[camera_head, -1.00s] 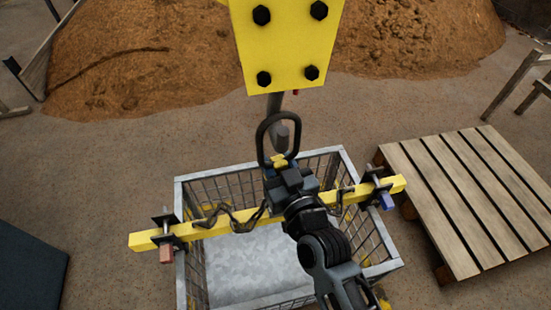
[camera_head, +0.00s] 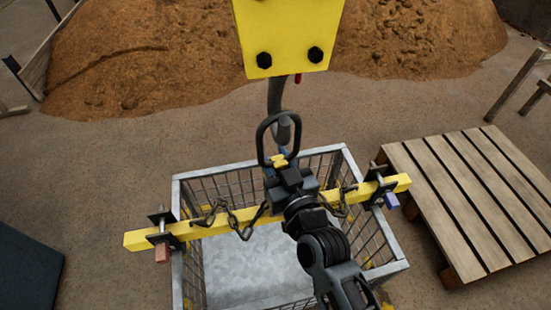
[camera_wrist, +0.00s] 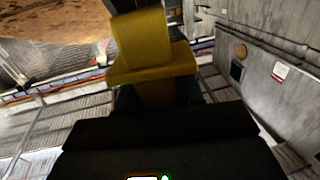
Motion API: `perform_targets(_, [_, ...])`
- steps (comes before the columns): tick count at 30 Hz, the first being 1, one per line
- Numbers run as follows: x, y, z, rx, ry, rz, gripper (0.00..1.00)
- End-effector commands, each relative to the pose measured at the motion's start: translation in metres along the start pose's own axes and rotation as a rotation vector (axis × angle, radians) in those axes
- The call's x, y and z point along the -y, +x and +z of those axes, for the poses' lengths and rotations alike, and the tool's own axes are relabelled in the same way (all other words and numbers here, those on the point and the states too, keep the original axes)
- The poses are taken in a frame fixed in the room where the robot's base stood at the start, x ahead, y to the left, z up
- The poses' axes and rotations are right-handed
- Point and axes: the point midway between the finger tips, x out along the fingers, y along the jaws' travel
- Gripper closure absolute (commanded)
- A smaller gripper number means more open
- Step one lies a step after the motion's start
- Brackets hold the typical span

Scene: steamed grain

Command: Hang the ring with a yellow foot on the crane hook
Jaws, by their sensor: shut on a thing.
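The dark oval ring (camera_head: 263,140) stands upright above my gripper, with its yellow foot (camera_head: 279,160) at the bottom. My gripper (camera_head: 281,169) is shut on the yellow foot. In the wrist view the yellow foot (camera_wrist: 152,60) rises from between the dark jaws. The yellow crane block (camera_head: 288,35) hangs above, and its grey hook (camera_head: 275,97) comes down to the ring. The hook's tip (camera_head: 284,130) appears within the ring's opening in the head view. I cannot tell whether hook and ring touch.
A yellow beam (camera_head: 140,239) with chains lies across the wire basket (camera_head: 177,195) below. A wooden pallet (camera_head: 480,200) is at the right. A brown grain heap (camera_head: 140,55) lies behind. Bare floor (camera_head: 100,160) is at the left.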

Motion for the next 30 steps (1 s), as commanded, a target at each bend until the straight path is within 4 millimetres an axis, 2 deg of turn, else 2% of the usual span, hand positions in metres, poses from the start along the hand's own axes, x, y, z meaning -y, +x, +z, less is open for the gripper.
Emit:
perform_targets(18, [-0.001,0.005,0.014,-0.007,0.000,0.001,1.00])
perform_targets(30, [-0.001,0.005,0.016,-0.007,0.000,0.001,1.00])
